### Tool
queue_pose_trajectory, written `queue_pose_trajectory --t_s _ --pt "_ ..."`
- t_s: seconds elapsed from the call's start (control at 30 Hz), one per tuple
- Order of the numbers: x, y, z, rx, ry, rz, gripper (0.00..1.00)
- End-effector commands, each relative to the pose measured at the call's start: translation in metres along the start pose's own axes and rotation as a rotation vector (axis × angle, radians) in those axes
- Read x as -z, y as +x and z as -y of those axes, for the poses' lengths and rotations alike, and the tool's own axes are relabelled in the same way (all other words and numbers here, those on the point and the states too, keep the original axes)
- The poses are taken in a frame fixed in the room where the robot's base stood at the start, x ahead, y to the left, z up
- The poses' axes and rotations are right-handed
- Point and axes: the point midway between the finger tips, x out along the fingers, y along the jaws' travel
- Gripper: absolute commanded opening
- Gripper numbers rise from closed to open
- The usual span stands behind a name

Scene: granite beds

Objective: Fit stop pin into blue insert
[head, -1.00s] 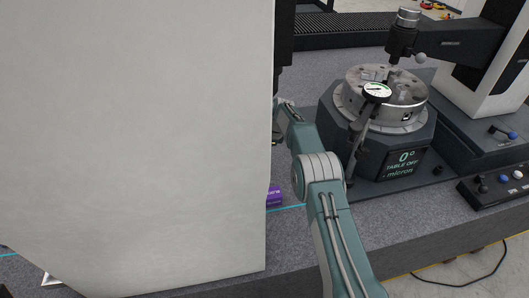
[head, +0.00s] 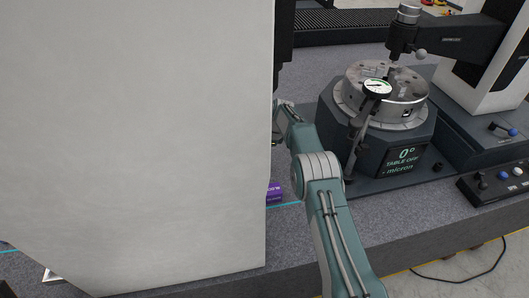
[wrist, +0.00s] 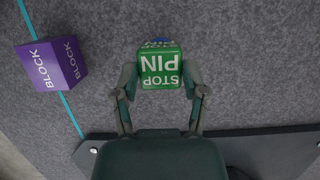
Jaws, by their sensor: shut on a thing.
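The green stop pin (wrist: 160,70), lettered STOP PIN, is between the fingers of my gripper (wrist: 162,92) in the wrist view. The fingers are shut on its sides. In the head view a large pale block hides the gripper's end, the pin and the blue piece.
A purple block (wrist: 52,65) lies left of the pin by a cyan line; it also shows in the head view (head: 274,190). The pale block (head: 140,140) fills the left. A rotary table (head: 385,95) with a dial gauge (head: 377,87) stands right of my arm. Grey granite around the pin is clear.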

Motion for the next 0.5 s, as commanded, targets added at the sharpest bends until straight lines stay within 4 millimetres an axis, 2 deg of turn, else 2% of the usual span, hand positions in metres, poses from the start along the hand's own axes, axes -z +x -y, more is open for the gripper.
queue_pose_trajectory --t_s 0.5 --pt "0.0029 0.0093 0.0002 0.0 0.0 0.0 0.0"
